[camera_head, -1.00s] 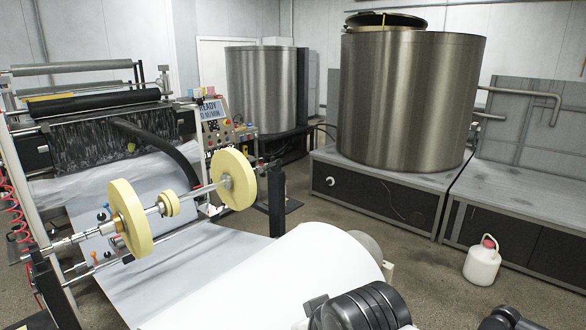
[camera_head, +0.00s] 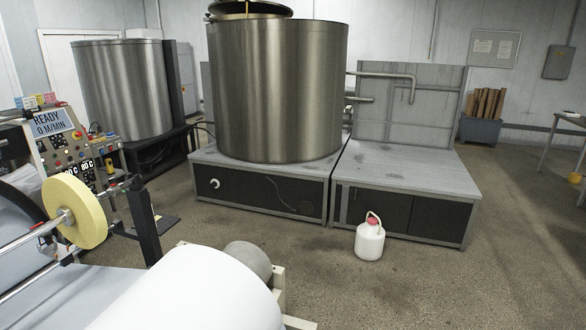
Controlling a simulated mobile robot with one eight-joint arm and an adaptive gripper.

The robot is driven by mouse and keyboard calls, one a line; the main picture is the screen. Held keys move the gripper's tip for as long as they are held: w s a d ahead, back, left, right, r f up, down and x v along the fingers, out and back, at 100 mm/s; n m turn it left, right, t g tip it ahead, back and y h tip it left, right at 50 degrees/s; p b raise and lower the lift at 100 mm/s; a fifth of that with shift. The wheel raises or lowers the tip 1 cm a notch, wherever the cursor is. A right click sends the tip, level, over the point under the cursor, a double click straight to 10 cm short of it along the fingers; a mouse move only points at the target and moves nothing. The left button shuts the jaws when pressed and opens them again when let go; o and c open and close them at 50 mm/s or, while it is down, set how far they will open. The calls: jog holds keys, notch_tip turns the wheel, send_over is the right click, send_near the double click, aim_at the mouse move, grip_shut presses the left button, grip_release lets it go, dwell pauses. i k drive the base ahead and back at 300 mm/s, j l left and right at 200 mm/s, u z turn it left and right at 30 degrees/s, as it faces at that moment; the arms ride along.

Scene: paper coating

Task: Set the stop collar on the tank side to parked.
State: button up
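A pale yellow disc (camera_head: 78,212) sits on a horizontal metal shaft (camera_head: 28,236) at the lower left, on the side toward the tanks. A small metal hub (camera_head: 65,217) shows at the disc's near face. The shaft runs on past the disc to a dark upright post (camera_head: 144,222). I cannot tell which part at this end is the stop collar, nor its setting. The rest of the shaft is cut off by the left edge. My gripper is not in view.
A white paper roll (camera_head: 190,295) fills the lower left foreground. A large steel tank (camera_head: 278,95) stands on a grey platform (camera_head: 405,170), with a second tank (camera_head: 122,92) behind left. A white jug (camera_head: 369,241) stands on the floor. The floor at right is mostly clear.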

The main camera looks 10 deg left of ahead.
aim_at(116, 188)
jog(key=i+l+z, duration=0.1)
jog(key=i+l, duration=0.4)
jog(key=i+l+z, duration=0.15)
jog(key=i+l, duration=0.25)
jog(key=i+l+z, duration=0.1)
jog(key=i+l, duration=0.3)
jog(key=i, duration=0.25)
jog(key=i+l+z, duration=0.15)
jog(key=i+l, duration=0.2)
jog(key=i, duration=0.2)
jog(key=i+j+u, duration=0.25)
jog(key=i+u, duration=0.65)
jog(key=i, duration=0.2)
jog(key=i+l+u, duration=0.2)
jog(key=i+u, duration=0.25)
jog(key=i+l+u, duration=0.45)
jog(key=i, duration=0.2)
jog(key=i+j+u, duration=0.25)
jog(key=i+u, duration=0.15)
jog(key=i, duration=0.4)
jog(key=i+u, duration=0.45)
jog(key=i, duration=0.3)
jog(key=i+l+u, duration=0.2)
jog(key=i+u, duration=0.2)
jog(key=i, duration=0.4)
jog(key=i+j+u, duration=0.45)
jog(key=i, duration=0.3)
jog(key=i+u, duration=0.45)
jog(key=i, duration=0.35)
